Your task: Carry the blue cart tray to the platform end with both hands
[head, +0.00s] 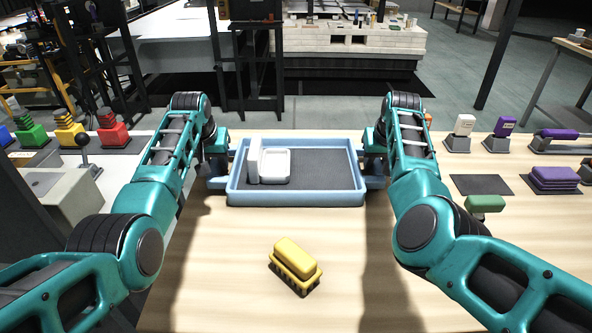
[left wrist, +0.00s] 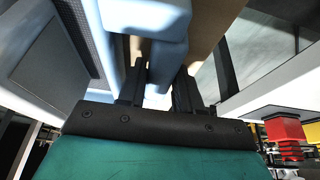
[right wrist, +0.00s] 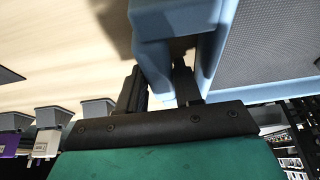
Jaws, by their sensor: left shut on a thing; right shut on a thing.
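The blue cart tray (head: 296,199) is a light blue rectangular tray with a dark grey floor, near the far edge of the wooden table. A white block-like item (head: 274,164) stands inside it on the left. My left gripper (head: 217,168) is shut on the tray's left handle, and the left wrist view shows its fingers (left wrist: 158,85) on either side of the blue handle. My right gripper (head: 374,168) is shut on the right handle, also seen between the fingers in the right wrist view (right wrist: 168,85). Whether the tray touches the table is hard to tell.
A green block (head: 485,204), dark mats and purple items (head: 554,178) are at the right. Colored stacks (head: 112,130) stand at the left.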

